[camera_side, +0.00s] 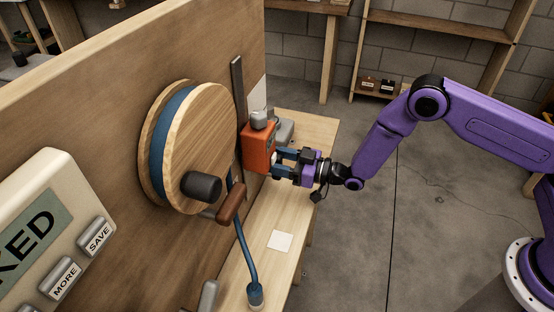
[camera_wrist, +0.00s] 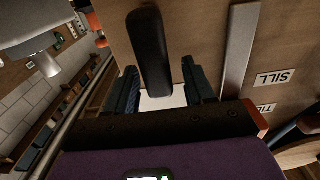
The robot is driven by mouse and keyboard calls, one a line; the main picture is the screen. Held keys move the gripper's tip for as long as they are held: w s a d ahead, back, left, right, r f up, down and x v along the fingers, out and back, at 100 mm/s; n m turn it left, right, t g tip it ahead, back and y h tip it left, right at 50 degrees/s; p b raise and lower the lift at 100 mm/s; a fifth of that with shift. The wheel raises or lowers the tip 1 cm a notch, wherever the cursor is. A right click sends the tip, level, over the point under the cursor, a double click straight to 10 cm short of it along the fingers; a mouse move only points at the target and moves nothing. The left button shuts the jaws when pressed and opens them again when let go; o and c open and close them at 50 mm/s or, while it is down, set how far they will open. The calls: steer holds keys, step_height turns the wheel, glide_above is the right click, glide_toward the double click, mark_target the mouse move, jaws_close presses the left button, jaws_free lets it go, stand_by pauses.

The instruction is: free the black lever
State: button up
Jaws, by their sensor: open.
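In the wrist view, a long black lever (camera_wrist: 150,50) runs down from the top of the picture, with its lower end between my two blue fingers. My gripper (camera_wrist: 160,75) is open, with a finger on each side of the lever. The left finger looks nearer to it, but I cannot tell whether either touches. In the side view, my gripper (camera_side: 277,162) points left at the orange box (camera_side: 259,150) by the wooden panel, its fingertips close to the box. I cannot make out the lever in the side view.
A metal strip (camera_wrist: 238,55) and a SILL label (camera_wrist: 274,78) lie right of the lever. The floor at right is clear.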

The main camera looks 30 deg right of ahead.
jaws_close()
steer(key=m, duration=0.1)
steer(key=w+d+m, duration=0.1)
steer(key=m, duration=0.3)
steer(key=shift+w+d+f, duration=0.35)
steer(key=shift+w+d, duration=0.05)
steer(key=shift+w+d+f+m, duration=0.25)
steer(key=shift+d+f+m, duration=0.05)
steer(key=shift+m, duration=0.7)
steer(key=shift+w+d+f+m, duration=0.25)
steer(key=shift+m, duration=0.75)
steer(key=shift+f, duration=0.1)
jaws_free()
steer(key=v, duration=1.7)
steer(key=shift+d, duration=0.2)
